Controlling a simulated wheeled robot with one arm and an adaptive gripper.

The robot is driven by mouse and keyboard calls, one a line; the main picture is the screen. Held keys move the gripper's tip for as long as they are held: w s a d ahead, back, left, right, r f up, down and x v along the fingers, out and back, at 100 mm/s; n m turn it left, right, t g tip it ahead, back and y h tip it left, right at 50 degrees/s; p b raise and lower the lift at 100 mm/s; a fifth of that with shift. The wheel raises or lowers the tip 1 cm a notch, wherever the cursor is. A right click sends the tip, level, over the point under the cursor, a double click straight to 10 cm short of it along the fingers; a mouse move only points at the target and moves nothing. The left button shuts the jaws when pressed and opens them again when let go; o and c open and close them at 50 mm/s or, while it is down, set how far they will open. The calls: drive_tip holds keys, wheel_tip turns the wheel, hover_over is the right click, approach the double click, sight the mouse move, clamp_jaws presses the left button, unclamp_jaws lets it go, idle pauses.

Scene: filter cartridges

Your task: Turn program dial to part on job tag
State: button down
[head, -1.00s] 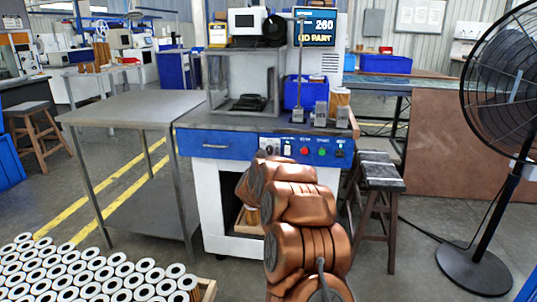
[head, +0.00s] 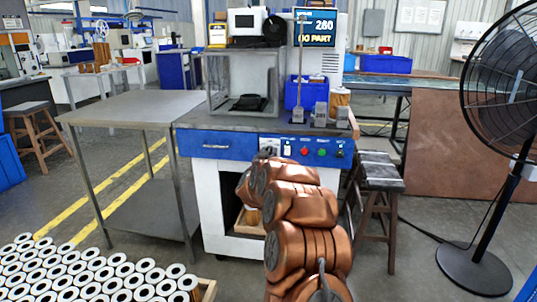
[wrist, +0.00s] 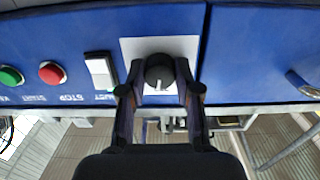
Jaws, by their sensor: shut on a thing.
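The program dial (wrist: 159,71) is a round dark knob on a white square plate (wrist: 185,47) on the blue front panel. A pale pointer line on it points toward the bottom of the wrist view. My gripper (wrist: 160,84) has one finger on each side of the knob and is shut on it. In the head view my gripper (head: 266,155) is at the left end of the control panel, and my arm hides much of that spot. The screen (head: 315,28) above the bench reads "260" and "NO PART". I cannot make out a job tag.
A white switch (wrist: 101,72), red button (wrist: 52,73) and green button (wrist: 11,76) sit beside the dial. A metal table (head: 135,106) stands left of the bench, a stool (head: 374,180) right. White-ended cartridges (head: 90,275) fill the lower left. A fan (head: 500,90) stands far right.

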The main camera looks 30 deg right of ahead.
drive_tip(key=shift+m+b, duration=1.5)
drive_tip(key=shift+m, duration=3.5)
drive_tip(key=c, duration=0.8)
unclamp_jaws()
drive_tip(key=v, duration=1.2)
drive_tip(key=shift+r, duration=0.1)
